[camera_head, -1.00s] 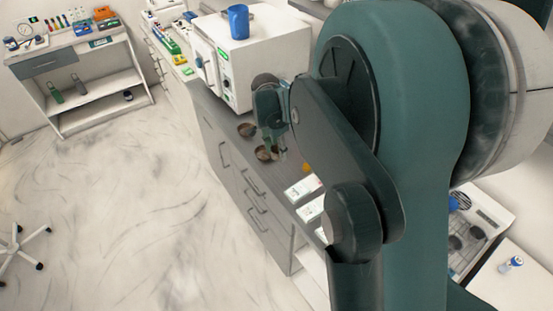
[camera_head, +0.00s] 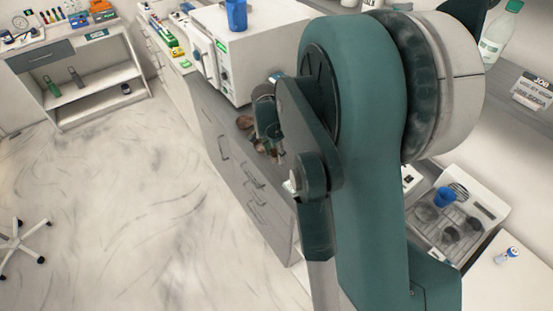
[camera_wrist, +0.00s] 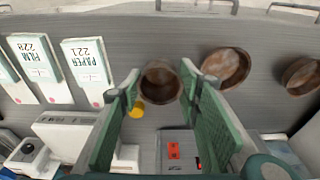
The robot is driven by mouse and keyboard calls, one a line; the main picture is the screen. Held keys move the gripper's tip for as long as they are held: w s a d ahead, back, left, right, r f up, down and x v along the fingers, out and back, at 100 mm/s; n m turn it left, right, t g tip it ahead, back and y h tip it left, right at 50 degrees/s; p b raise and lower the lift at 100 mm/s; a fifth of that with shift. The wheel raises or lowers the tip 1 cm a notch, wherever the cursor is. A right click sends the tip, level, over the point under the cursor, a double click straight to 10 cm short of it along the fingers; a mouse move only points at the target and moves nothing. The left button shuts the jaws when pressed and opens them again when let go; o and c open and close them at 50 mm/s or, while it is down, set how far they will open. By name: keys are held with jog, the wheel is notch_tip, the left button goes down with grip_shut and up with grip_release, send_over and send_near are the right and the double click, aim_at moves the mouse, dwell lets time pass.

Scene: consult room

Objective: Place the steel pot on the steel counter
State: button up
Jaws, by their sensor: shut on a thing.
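A small rusty brown, round pot (camera_wrist: 160,84) sits between the fingertips of my gripper (camera_wrist: 161,82) in the wrist view. My gripper is shut on it, with one green finger on each side. The pot is over the grey counter (camera_wrist: 150,35); I cannot tell whether its base touches the surface. In the head view my gripper (camera_head: 270,133) is over the counter, partly hidden by my arm. Two more rusty brown vessels, a tilted-looking bowl (camera_wrist: 226,68) and another bowl (camera_wrist: 300,76), stand to the right on the counter.
Boxes labelled FILM (camera_wrist: 35,62) and PAPER (camera_wrist: 88,68) lie left of the pot. A yellow item (camera_wrist: 137,110) is close to the left finger. A white cabinet-like appliance (camera_head: 245,55) with a blue cup (camera_head: 236,15) on top stands behind my gripper. Open floor (camera_head: 120,210) lies left.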

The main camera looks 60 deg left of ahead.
aim_at(277, 159)
jog(key=shift+f, duration=1.85)
jog(key=shift+f, duration=0.2)
jog(key=o, duration=0.9)
jog(key=shift+r, duration=0.2)
jog(key=r, duration=0.4)
jog(key=s+r, duration=0.1)
jog(key=r, duration=0.7)
jog(key=shift+s, duration=0.4)
jog(key=shift+f, duration=0.1)
